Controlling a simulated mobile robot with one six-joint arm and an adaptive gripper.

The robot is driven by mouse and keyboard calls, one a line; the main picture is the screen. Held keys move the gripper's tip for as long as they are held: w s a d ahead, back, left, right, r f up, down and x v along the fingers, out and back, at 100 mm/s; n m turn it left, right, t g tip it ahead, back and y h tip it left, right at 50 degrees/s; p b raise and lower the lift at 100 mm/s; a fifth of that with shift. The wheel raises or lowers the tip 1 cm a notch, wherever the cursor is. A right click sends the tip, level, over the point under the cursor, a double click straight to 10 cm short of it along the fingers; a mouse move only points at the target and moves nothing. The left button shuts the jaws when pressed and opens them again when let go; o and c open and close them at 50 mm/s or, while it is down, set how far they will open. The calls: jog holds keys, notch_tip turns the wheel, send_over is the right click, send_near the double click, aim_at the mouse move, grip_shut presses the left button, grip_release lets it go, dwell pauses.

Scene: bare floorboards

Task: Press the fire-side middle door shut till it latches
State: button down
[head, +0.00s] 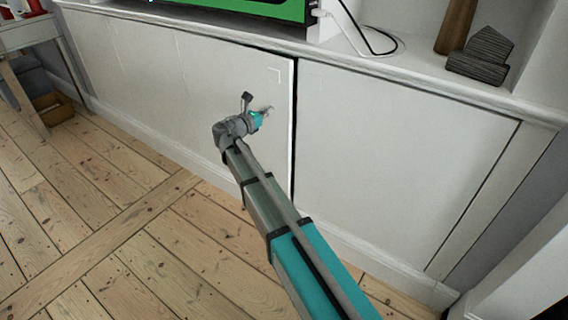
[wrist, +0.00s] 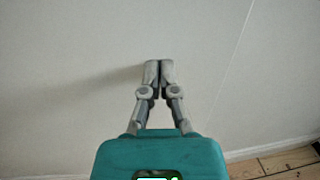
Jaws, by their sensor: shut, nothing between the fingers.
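The white middle door (head: 225,85) is in the low cabinet front, left of the vertical gap. Its right edge stands slightly proud of the panel beside it, with a dark line along its top right. It looks a little ajar. My gripper (head: 268,110) is in front of this door, near its right edge. In the wrist view my gripper (wrist: 159,65) is shut and empty, with its fingertips close to a white panel (wrist: 70,60). I cannot tell whether they touch it. A seam runs down the panel to the right of the fingers.
Another flat white panel (head: 390,150) lies right of the gap. The cabinet top (head: 400,68) carries a green-screened device (head: 270,8), a cable and a dark wooden block (head: 482,55). Bare floorboards (head: 90,220) are clear in front. A small table (head: 25,40) stands far left.

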aim_at(276, 107)
jog(key=shift+x, duration=1.85)
jog(key=shift+s, duration=0.15)
jog(key=v, duration=1.3)
dwell(0.5)
dwell(1.0)
